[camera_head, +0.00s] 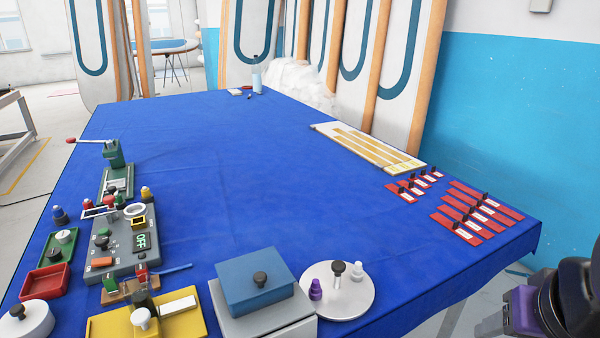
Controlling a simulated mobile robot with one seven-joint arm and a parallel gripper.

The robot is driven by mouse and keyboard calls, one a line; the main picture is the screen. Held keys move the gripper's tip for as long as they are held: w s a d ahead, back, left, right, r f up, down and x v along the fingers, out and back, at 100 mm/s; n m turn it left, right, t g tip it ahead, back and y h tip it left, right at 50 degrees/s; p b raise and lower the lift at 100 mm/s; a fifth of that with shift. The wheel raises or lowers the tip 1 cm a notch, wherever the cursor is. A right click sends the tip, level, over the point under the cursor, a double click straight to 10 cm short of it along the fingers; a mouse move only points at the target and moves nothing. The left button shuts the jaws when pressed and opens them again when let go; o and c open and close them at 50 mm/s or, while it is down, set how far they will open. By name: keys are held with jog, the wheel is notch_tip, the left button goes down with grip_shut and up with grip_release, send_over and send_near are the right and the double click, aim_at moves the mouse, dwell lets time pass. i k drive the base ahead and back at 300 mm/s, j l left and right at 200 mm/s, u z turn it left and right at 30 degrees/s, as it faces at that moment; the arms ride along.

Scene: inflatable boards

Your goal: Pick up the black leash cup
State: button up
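No single thing is clearly the black leash cup. A small black knob-shaped piece (338,268) stands upright on a round white plate (362,292) at the front of the table, between a purple piece (316,289) and a white piece (357,271). Several small black pieces (474,210) stand on red cards (460,232) at the right. A black knob (260,279) sits on the blue block left of the plate. A black and purple part of my arm shows at the lower right, beyond the table edge. My gripper's fingers do not show.
The blue-covered table (230,180) is clear through its middle. A grey device (125,240) and a yellow tray (185,320) stand at the left. A blue block (255,288) stands at the front. A pale striped panel (370,148) lies at the right. Boards lean behind.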

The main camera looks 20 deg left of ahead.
aim_at(54, 254)
jog(key=u, duration=2.4)
jog(key=i+j+u, duration=0.15)
jog(key=j+u, duration=0.15)
jog(key=j, duration=0.15)
jog(key=i+j+u, duration=0.3)
jog(key=j, duration=0.15)
jog(key=i+j+u, duration=0.1)
jog(key=j+u, duration=0.25)
jog(key=i+j+u, duration=0.55)
jog(key=i, duration=0.2)
jog(key=i+j+u, duration=0.25)
jog(key=i, duration=0.2)
jog(key=i+z, duration=0.5)
jog(key=z, duration=0.15)
jog(key=i+z, duration=0.35)
jog(key=i+l+z, duration=0.1)
jog(key=z, duration=0.3)
jog(key=i+z, duration=0.2)
jog(key=z, duration=0.2)
jog(key=i+z, duration=0.15)
jog(key=z, duration=0.25)
